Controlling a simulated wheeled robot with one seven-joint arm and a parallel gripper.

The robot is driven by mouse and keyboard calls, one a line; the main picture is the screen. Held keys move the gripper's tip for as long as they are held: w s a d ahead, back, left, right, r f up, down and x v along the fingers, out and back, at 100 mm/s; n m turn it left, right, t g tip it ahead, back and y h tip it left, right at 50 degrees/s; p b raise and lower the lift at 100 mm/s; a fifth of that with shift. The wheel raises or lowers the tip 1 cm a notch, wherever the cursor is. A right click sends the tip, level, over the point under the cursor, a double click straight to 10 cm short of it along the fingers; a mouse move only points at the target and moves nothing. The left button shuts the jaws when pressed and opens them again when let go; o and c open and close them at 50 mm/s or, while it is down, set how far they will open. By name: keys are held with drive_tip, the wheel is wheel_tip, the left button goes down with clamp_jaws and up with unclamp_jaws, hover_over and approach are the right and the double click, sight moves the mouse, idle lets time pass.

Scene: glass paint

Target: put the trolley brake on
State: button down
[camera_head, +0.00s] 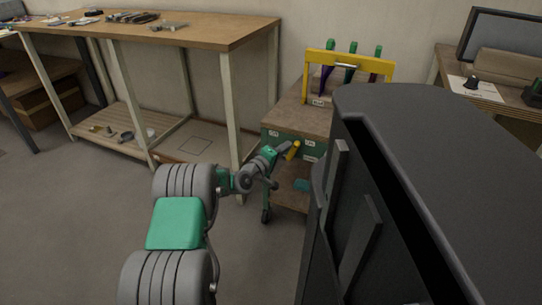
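The trolley (301,116) stands at the centre, with a wooden top, a yellow frame handle (305,90) and green drawer fronts with white labels. A caster (266,215) shows at its lower left. A small yellow piece (292,151) shows at the front of the trolley, right by the end of my arm; I cannot tell whether it is the brake. My gripper (283,150) is beside or against this yellow piece. It is too small to tell whether its fingers touch it or are closed. The trolley's lower right is hidden behind the dark bulk in front.
A long workbench (200,30) with parts on top and a lower shelf (120,125) stands to the left. A desk (500,99) with a dark screen stands at the back right. Tools with green handles (351,48) stand on the trolley. The grey floor (60,220) at the left is clear.

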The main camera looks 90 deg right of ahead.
drive_tip(key=w, duration=0.1)
drive_tip(key=w+d+r, duration=0.1)
drive_tip(key=w+d+b, duration=0.1)
drive_tip(key=shift+w+r, duration=0.15)
drive_tip(key=shift+w, duration=0.25)
drive_tip(key=p+v, duration=0.3)
drive_tip(key=v, duration=0.7)
drive_tip(key=shift+s, duration=0.2)
drive_tip(key=shift+a+r, duration=0.1)
